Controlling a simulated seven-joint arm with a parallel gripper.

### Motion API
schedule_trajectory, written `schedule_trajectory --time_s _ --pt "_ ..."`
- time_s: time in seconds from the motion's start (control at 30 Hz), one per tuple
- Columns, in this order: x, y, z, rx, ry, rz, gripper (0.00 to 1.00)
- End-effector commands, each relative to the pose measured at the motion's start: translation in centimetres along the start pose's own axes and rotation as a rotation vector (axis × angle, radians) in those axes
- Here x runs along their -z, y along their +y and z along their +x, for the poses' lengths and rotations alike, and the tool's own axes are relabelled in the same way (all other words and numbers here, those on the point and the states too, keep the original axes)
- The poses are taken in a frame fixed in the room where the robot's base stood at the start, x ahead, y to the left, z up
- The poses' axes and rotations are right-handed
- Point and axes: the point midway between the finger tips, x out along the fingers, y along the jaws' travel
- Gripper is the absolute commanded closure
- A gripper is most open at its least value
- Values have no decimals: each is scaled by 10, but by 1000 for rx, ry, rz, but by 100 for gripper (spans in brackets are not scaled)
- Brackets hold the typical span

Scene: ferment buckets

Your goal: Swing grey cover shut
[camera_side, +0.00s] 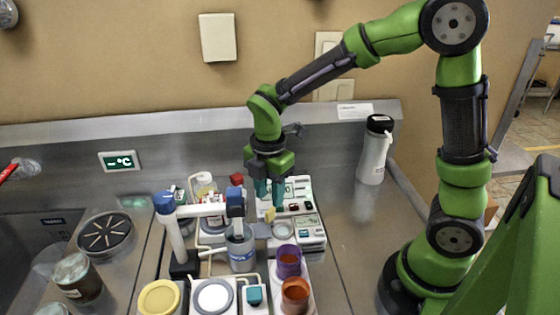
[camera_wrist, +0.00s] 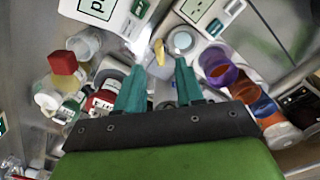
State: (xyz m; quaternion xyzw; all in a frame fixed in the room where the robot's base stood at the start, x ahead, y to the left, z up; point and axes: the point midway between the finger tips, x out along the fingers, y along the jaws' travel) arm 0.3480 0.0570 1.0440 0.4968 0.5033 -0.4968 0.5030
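A small round grey cover (camera_side: 282,229) sits on the white equipment right of centre in the side view; it also shows in the wrist view (camera_wrist: 182,41), just beyond my right-hand finger. I cannot tell its hinge or how far it stands open. A small yellow tab (camera_side: 269,215) is beside it, and it shows between and beyond my fingertips in the wrist view (camera_wrist: 159,52). My gripper (camera_side: 270,202) points down above this spot. Its two teal fingers are apart with nothing between them (camera_wrist: 159,68).
A purple cup (camera_side: 289,262) and an orange cup (camera_side: 295,294) stand in front of the cover. A white pole and arm (camera_side: 175,228) rise to the left. A white flask (camera_side: 374,152) stands at the back right. Bare steel counter (camera_side: 350,235) lies right of the equipment.

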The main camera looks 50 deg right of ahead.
Motion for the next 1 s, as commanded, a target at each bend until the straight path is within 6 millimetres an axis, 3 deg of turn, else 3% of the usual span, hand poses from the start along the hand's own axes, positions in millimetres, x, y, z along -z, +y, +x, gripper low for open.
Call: schedule_trajectory --time_s 0.1,0.3,0.7,0.73,0.97,1.0 --pt "0 -1 25 6 -1 0 63" --pt "0 0 51 2 0 1 63" --pt "0 0 59 0 0 2 63" --pt "0 0 59 0 0 2 64" --pt "0 0 59 0 0 2 100" --pt "0 0 59 -1 0 2 100"
